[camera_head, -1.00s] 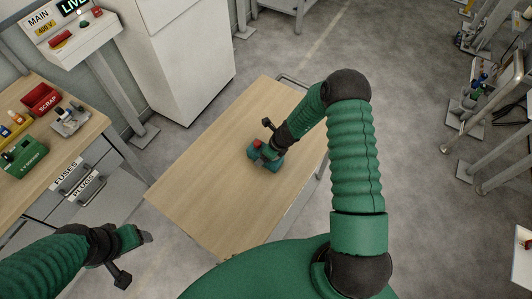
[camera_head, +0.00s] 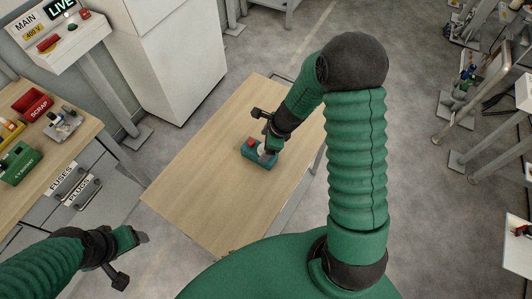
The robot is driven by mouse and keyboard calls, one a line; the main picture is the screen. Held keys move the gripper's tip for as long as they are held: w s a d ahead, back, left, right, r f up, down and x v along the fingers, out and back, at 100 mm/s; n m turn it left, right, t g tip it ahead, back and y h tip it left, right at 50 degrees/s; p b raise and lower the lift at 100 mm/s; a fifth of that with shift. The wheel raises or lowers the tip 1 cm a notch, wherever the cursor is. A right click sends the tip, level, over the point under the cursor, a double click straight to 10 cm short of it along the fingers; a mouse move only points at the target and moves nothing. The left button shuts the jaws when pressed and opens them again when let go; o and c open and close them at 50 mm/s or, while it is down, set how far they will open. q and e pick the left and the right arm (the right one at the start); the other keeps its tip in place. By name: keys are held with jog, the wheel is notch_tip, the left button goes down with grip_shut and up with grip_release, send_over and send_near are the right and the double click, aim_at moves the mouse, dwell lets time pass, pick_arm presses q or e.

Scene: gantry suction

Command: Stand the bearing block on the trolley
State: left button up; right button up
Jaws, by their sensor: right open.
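The bearing block (camera_head: 256,159), a small teal block with a red part and a pale part on top, stands on the bare wooden top of the trolley (camera_head: 200,185). My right gripper (camera_head: 268,146) is open, just above and beside the block's upper right side. The arm hides part of the block's far side, and I cannot tell whether the fingers touch it. My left gripper (camera_head: 143,238) hangs low at the left, away from the trolley, and its jaw opening is too small to make out.
A workbench (camera_head: 90,128) with a red SCRAP bin (camera_head: 33,103) and a green case (camera_head: 18,165) stands at the left. A white cabinet (camera_head: 170,60) is behind the trolley. Metal stands (camera_head: 470,110) are at the right. Most of the trolley top is clear.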

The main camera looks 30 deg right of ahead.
jog(key=s+a+r+n+h, duration=0.1)
jog(key=s+a+r+n, duration=0.45)
jog(key=n, duration=0.75)
jog(key=s+a+r+n+h, duration=0.1)
jog(key=s+a+r+n, duration=0.2)
jog(key=s+r+n, duration=0.65)
pick_arm(q)
jog(key=f+b, duration=0.4)
jog(key=shift+s+a, duration=0.1)
jog(key=shift+a, duration=0.2)
pick_arm(e)
notch_tip(320, 180, down, 8)
jog(key=w+n, duration=0.2)
jog(key=shift+n+g, duration=0.35)
jog(key=shift+g, duration=0.05)
pick_arm(q)
jog(key=shift+d, duration=0.3)
pick_arm(e)
jog(key=shift+d+f, duration=0.15)
jog(key=shift+d, duration=0.25)
